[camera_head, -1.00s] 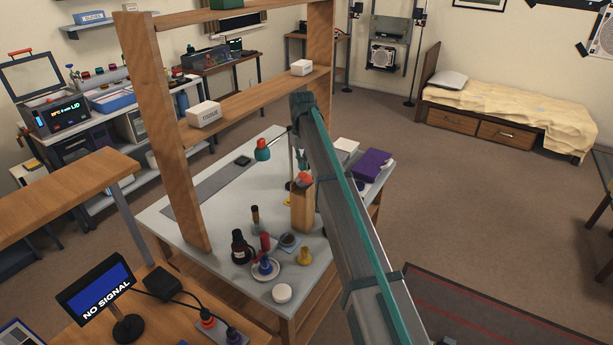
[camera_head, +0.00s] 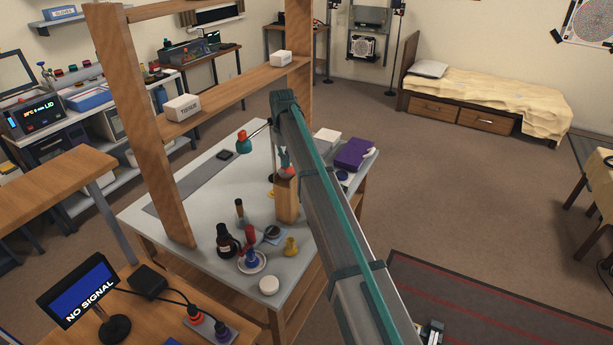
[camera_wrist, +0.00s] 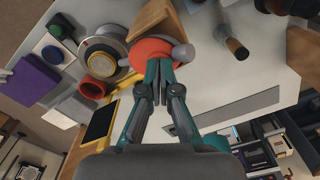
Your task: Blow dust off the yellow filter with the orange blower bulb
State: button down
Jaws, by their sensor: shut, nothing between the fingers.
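The orange blower bulb (camera_wrist: 150,50) appears as a rounded orange body with a grey nozzle-like part at its right in the wrist view. In the head view it is a small orange-red shape (camera_head: 287,172) on top of a wooden block (camera_head: 287,202). My gripper (camera_wrist: 159,64) is shut and empty, its fingertips right at the bulb; I cannot tell whether they touch it. In the head view my arm partly hides the gripper (camera_head: 284,158). A yellow disc in a grey round holder (camera_wrist: 102,63), seemingly the yellow filter, lies left of the bulb in the wrist view.
A purple box (camera_head: 354,154) lies at the right edge. A wooden shelf frame (camera_head: 150,130) rises at the left.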

jog(key=shift+f, duration=0.45)
jog(key=shift+r+p, duration=0.8)
jog(key=shift+r, duration=0.8)
jog(key=shift+f, duration=0.15)
jog(key=shift+f+b, duration=0.5)
jog(key=shift+f, duration=1)
jog(key=shift+r, duration=0.15)
jog(key=shift+r+p, duration=0.85)
jog(key=shift+r, duration=0.65)
